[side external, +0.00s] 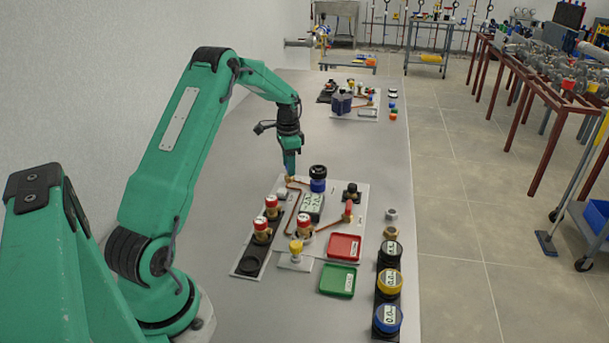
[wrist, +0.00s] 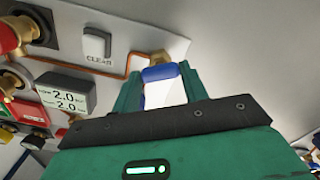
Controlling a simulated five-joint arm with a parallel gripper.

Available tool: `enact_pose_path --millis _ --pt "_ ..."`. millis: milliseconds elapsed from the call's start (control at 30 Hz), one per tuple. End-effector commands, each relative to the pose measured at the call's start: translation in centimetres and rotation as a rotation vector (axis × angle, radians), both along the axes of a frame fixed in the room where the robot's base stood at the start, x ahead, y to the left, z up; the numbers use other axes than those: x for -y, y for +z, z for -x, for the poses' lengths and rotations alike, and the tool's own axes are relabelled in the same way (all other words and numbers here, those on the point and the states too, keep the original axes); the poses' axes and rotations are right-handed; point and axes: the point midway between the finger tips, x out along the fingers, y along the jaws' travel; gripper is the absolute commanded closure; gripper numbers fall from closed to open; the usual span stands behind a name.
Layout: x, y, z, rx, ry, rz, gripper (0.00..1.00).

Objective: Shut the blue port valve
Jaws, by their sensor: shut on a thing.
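The blue port valve (wrist: 159,73) shows in the wrist view as a blue handle on a brass fitting at the edge of the white board. My gripper (wrist: 162,88) has its two green fingers on either side of the handle and is shut on it. In the side external view my gripper (side external: 290,172) points down at the back left of the white board (side external: 358,222). There the fingers hide the blue handle, and only a bit of brass shows below them. I cannot tell the handle's exact turn.
A display (side external: 312,204) and a black-and-blue cylinder (side external: 318,180) stand close to my gripper. The table beyond is clear up to another board.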

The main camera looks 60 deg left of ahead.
Motion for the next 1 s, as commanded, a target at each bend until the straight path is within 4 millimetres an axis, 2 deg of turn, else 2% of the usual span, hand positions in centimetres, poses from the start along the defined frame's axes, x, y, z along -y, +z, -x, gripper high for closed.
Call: enact_pose_path --millis 500,700,1000 --pt "0.01 0.28 -0.16 0.003 -0.430 -0.004 0.79" --pt "0.03 0.29 -0.17 0.004 -0.510 -0.004 0.79" --pt "0.05 0.32 -0.18 0.004 -0.541 -0.004 0.79"
